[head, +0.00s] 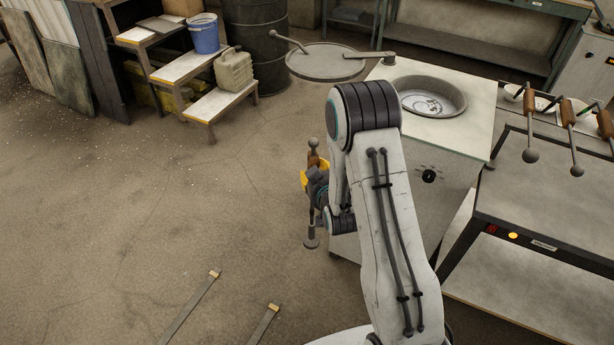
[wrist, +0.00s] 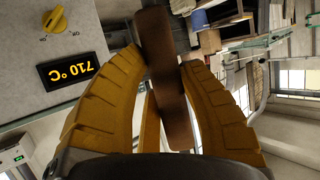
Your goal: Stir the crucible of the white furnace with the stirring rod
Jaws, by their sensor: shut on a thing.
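The white furnace (head: 410,170) stands right of centre in the head view, partly behind my arm. Its round crucible (head: 432,97) is open at the top, with a silvery surface inside. The round grey lid (head: 325,62) is swung out to the left. My gripper (head: 312,181) is left of the furnace, outside the crucible. It is shut on the brown handle of the stirring rod (head: 313,159), which hangs about upright with a dark flat foot at its bottom. In the wrist view the yellow fingers (wrist: 172,85) clamp the brown handle (wrist: 155,40).
A dark table (head: 550,205) at right bears a rack with several brown-handled tools (head: 569,112). Wooden steps (head: 185,75) with a blue bucket (head: 204,34) and a canister (head: 233,69) stand at back left. The left floor is mostly clear.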

